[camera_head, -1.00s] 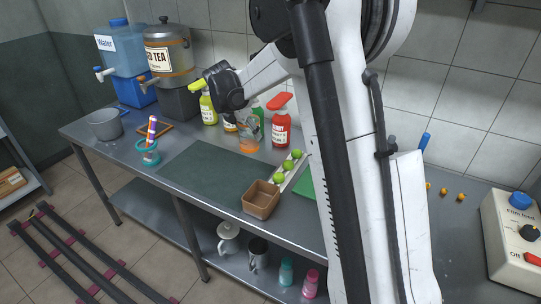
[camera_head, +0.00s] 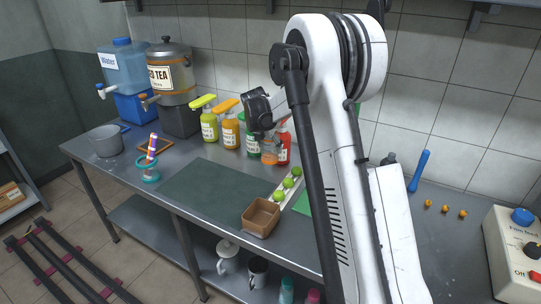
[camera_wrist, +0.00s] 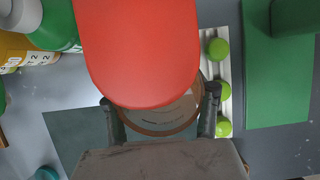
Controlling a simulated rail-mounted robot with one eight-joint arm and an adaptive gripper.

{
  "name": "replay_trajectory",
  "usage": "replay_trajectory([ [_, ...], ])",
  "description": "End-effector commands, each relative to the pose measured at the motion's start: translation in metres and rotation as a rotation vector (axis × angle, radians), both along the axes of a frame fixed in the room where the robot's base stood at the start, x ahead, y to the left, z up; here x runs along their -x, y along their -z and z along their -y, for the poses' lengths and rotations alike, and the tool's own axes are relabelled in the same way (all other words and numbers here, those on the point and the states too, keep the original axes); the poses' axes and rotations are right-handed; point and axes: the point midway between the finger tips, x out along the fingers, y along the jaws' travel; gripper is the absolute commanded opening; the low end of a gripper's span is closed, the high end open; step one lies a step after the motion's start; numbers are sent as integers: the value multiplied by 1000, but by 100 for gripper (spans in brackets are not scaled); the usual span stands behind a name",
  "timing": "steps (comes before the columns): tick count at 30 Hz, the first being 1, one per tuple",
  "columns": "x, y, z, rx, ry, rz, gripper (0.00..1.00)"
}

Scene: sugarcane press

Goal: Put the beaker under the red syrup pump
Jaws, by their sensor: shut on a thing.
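The beaker (camera_head: 269,157) is clear with a brownish rim and stands in front of the red syrup pump (camera_head: 284,146) in the head view. My gripper (camera_head: 267,138) is shut on the beaker. In the wrist view, its two fingers (camera_wrist: 162,115) lie on either side of the beaker (camera_wrist: 162,124). The pump's red top (camera_wrist: 140,50) overlaps the beaker's far part and hides it. I cannot tell whether the beaker's base touches the table.
Green (camera_head: 252,141), orange (camera_head: 230,131) and yellow (camera_head: 209,125) syrup pumps stand left of the red one. Limes (camera_head: 288,183) on a white tray and a brown box (camera_head: 261,217) lie in front. The dark mat (camera_head: 215,190) is clear.

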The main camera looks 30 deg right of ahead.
Motion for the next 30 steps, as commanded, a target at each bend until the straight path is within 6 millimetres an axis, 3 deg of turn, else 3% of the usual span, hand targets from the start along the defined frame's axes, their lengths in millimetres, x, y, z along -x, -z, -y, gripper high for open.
replay_trajectory([
  [5,-3,7,5,0,-1,0,26],
  [14,-3,42,5,0,-1,0,26],
  [30,-2,51,5,0,-1,0,26],
])
